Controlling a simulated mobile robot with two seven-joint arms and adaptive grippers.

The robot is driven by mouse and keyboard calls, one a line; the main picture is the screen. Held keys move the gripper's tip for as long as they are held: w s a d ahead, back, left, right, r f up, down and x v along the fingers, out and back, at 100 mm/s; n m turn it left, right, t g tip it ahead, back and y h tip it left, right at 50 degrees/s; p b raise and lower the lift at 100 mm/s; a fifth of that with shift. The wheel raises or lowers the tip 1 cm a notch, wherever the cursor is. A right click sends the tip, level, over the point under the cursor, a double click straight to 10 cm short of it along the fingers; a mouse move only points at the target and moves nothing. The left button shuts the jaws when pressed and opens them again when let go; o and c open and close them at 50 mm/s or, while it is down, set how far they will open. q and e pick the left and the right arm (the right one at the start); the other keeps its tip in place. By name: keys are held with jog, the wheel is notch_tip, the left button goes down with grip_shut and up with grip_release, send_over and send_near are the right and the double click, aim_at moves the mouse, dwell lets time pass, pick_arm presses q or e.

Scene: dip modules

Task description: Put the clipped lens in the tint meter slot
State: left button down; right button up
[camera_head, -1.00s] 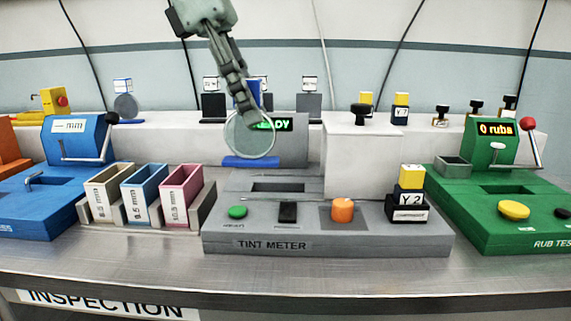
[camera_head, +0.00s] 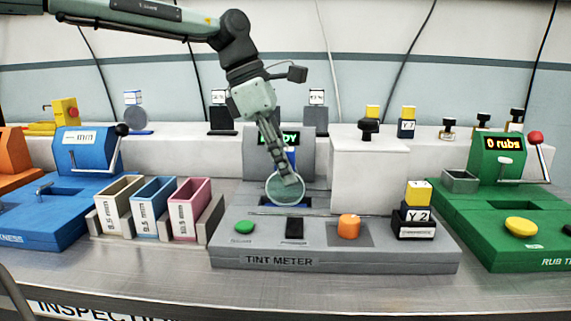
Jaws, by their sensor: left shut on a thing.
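The clipped lens is a round, clear greenish disc (camera_head: 284,192) with blue showing at its lower edge. My left gripper (camera_head: 287,178) is shut on the lens at its upper part, pointing down from above. The lens stands roughly upright over the slot area of the grey tint meter (camera_head: 225,254). The slot is mostly hidden behind the lens, so I cannot tell whether the lower edge is inside it. The meter's display, partly behind the gripper, shows the end of a green word. My right gripper is not in view.
The meter's front carries a green button (camera_head: 244,228), a black switch (camera_head: 295,228), an orange knob (camera_head: 349,227) and a stacked Y 2 block (camera_head: 416,214). Coloured bins (camera_head: 188,209) and a blue machine (camera_head: 50,222) stand left; a green rub tester (camera_head: 478,213) stands right.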

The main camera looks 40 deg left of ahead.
pick_arm(q)
jog(key=shift+f, duration=0.15)
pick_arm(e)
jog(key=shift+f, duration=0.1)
pick_arm(q)
jog(key=c, duration=1.3)
grip_release()
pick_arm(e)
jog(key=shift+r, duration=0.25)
pick_arm(q)
jog(key=shift+r, duration=0.2)
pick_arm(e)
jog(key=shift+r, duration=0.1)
pick_arm(q)
jog(key=shift+a+r, duration=0.1)
jog(key=shift+r, duration=0.2)
jog(key=v, duration=1.1)
jog(key=shift+s+r+p, duration=0.15)
jog(key=shift+p, duration=0.2)
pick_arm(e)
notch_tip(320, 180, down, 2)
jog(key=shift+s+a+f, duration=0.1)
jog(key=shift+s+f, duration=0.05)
